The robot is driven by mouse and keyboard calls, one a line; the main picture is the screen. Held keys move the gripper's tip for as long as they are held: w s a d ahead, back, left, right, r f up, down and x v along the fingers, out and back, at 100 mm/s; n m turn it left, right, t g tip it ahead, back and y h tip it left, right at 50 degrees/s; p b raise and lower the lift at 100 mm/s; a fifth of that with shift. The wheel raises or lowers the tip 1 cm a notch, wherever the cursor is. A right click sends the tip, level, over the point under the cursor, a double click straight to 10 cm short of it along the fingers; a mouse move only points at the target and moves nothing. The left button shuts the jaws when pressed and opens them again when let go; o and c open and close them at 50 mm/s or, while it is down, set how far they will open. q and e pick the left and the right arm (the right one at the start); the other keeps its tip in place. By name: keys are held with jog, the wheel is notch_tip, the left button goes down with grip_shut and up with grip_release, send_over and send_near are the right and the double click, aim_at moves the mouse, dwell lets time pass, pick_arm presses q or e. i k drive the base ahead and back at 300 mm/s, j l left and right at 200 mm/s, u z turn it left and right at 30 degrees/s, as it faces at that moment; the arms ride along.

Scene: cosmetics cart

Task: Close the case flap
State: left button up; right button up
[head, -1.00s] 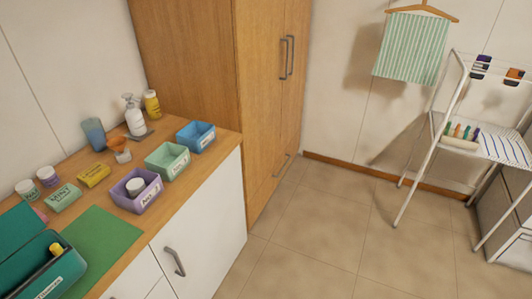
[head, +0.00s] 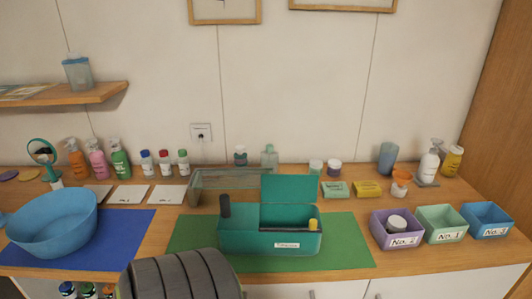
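The teal case (head: 240,242) sits on a green mat (head: 345,255) on the counter, with a label on its front. Its flap (head: 290,188) stands upright at the back of the right part, so the case is open there. A small yellow-topped item (head: 313,224) shows inside at the right end. A dark upright item (head: 224,206) stands at the case's left end; I cannot tell whether it is in or behind it. Neither of my grippers is in view.
A dark ribbed rounded shape (head: 180,278) blocks the view at the bottom, left of the case. A clear box (head: 215,180) lies behind the case. A blue basin (head: 55,222) stands left. Purple (head: 392,240), green (head: 438,238) and blue (head: 490,232) bins stand right.

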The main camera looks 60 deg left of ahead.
aim_at(275, 188)
jog(key=u, duration=2.05)
jog(key=i+l+u, duration=0.2)
jog(key=l+u, duration=0.25)
jog(key=l, duration=0.15)
jog(key=l+u, duration=0.2)
jog(key=l, duration=0.15)
jog(key=i, duration=0.05)
